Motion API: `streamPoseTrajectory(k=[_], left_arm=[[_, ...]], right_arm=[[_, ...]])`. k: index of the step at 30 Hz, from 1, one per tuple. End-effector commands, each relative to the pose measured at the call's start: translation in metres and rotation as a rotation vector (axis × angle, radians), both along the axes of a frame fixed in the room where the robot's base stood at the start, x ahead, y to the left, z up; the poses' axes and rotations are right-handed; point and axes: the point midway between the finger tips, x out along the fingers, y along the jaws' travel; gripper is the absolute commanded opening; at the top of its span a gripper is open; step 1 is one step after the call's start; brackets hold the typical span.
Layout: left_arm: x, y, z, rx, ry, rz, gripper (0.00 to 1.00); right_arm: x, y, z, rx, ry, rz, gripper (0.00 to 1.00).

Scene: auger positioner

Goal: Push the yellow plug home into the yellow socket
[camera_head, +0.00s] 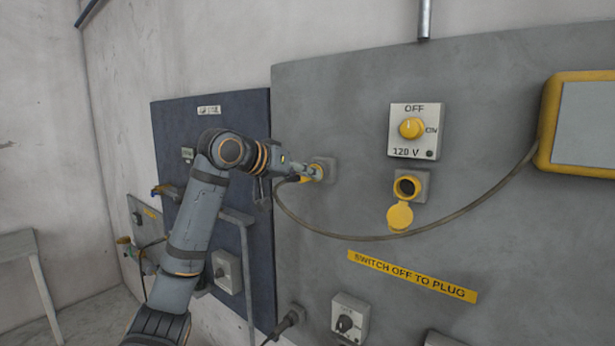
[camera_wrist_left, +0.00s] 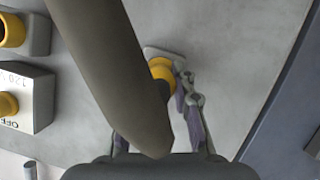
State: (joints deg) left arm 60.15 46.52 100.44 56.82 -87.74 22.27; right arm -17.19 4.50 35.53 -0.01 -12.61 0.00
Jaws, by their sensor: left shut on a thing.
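The yellow plug (camera_head: 312,172) is at a small grey holder (camera_head: 329,168) on the grey panel, left of the socket; how deep it sits there I cannot tell. My left gripper (camera_head: 303,171) is shut on the plug. In the left wrist view the plug (camera_wrist_left: 162,71) shows beyond the fingers, partly hidden by its thick cable (camera_wrist_left: 110,70). The yellow socket (camera_head: 408,186) is empty on the panel to the right, its round yellow lid (camera_head: 400,216) hanging open below it. My right gripper is not in view.
A 120 V switch box (camera_head: 414,148) with a yellow knob (camera_head: 411,127) is above the socket. The grey cable (camera_head: 380,238) loops below the socket to a yellow-framed screen (camera_head: 585,125). A blue panel (camera_head: 240,115) stands behind my left arm. A yellow label (camera_head: 412,277) is below.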

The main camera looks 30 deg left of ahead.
Motion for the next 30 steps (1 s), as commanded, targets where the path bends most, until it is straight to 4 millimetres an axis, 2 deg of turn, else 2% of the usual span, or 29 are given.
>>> streamPoseTrajectory(k=[1, 6, 13, 30], left_arm=[[0.000, 0.000, 0.000, 0.000, -0.001, 0.000, 0.20], [0.000, 0.000, 0.000, 0.000, -0.001, 0.000, 0.00], [-0.002, 0.000, 0.000, 0.001, -0.002, 0.000, 0.00], [-0.022, 0.002, -0.001, 0.001, -0.002, 0.000, 0.00]], right_arm=[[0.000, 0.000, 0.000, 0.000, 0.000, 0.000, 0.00], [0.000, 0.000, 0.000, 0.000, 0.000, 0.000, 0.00], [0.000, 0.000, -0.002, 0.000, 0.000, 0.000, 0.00], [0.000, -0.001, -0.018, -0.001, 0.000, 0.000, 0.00]])
